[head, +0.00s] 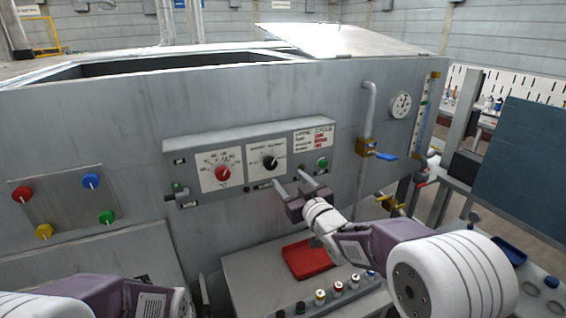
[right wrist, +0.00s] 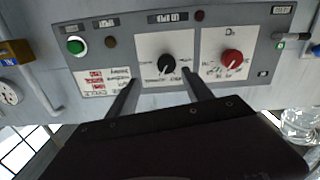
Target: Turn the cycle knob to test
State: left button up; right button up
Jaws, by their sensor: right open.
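A black knob (head: 270,162) with a white pointer sits on a white dial plate in the middle of the grey control panel (head: 240,193). Its dial lettering is too small to read, but it is likely the cycle knob. In the right wrist view, which is upside down, the black knob (right wrist: 167,64) shows just beyond and between my fingertips. My right gripper (head: 291,181) is open and empty, in front of and a little below the knob in the head view. The fingers appear apart from it. My left gripper is out of view; only part of its arm shows at lower left.
A red knob (head: 222,173) is left of the black one, and a green button (head: 322,162) is to its right. A pipe with a blue-handled valve (head: 384,155) and a gauge (head: 400,105) stand further right. A red tray (head: 306,258) lies on the shelf below.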

aim_at(272, 165)
jog(key=p+x, duration=0.1)
jog(key=x, duration=0.3)
jog(key=a+p+x, duration=0.1)
jog(key=p+x, duration=0.1)
jog(key=x, duration=0.2)
jog(key=shift+a+r, duration=0.1)
jog(key=shift+r, duration=0.1)
jog(key=shift+w+a, duration=0.2)
jog(key=shift+a, duration=0.2)
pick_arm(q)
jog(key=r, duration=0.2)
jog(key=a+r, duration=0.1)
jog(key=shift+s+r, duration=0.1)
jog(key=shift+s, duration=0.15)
pick_arm(e)
jog(key=shift+d, duration=0.15)
jog(key=c, duration=0.3)
grip_shut()
